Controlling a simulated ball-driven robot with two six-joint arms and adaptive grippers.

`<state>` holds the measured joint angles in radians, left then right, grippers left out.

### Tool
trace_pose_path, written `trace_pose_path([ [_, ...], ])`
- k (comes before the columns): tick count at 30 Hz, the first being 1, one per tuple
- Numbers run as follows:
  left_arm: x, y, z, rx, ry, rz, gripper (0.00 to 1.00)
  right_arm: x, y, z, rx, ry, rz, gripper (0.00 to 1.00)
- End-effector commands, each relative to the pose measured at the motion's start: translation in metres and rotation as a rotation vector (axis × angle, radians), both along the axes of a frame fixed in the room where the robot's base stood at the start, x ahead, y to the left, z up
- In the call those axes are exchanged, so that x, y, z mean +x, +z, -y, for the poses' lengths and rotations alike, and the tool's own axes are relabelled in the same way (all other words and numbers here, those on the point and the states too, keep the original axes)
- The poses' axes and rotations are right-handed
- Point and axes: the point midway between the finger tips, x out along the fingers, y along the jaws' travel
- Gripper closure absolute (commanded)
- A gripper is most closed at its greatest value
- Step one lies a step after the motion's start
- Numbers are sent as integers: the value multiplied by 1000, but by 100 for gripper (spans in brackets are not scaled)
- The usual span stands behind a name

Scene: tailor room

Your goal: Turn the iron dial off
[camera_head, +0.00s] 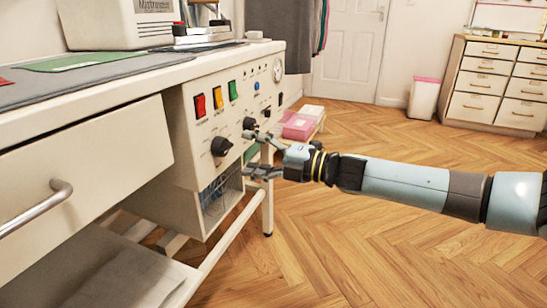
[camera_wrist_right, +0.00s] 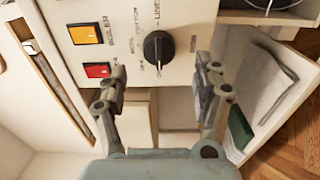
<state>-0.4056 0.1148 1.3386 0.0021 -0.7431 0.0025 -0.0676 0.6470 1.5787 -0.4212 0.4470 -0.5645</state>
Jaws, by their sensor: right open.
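The iron dial (camera_head: 221,146) is a black round knob low on the white control panel of the table. My left gripper is not in view.
The panel also carries red (camera_head: 200,106), orange and green switches, a second black knob (camera_head: 249,123) and a gauge (camera_head: 278,69). A drawer with a metal handle (camera_head: 38,208) is at left.

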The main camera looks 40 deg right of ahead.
Motion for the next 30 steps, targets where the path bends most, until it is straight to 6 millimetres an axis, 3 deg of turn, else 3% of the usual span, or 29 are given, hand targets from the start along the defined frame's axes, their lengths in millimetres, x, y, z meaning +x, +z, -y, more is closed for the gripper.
trace_pose_path([
  [6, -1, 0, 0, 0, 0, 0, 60, -35, -1, 14, -2, 2, -5, 33],
  [12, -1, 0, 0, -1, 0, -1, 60, -52, -1, 21, -2, 2, -1, 33],
  [30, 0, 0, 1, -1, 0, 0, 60, -55, 0, 23, 0, 0, 0, 33],
])
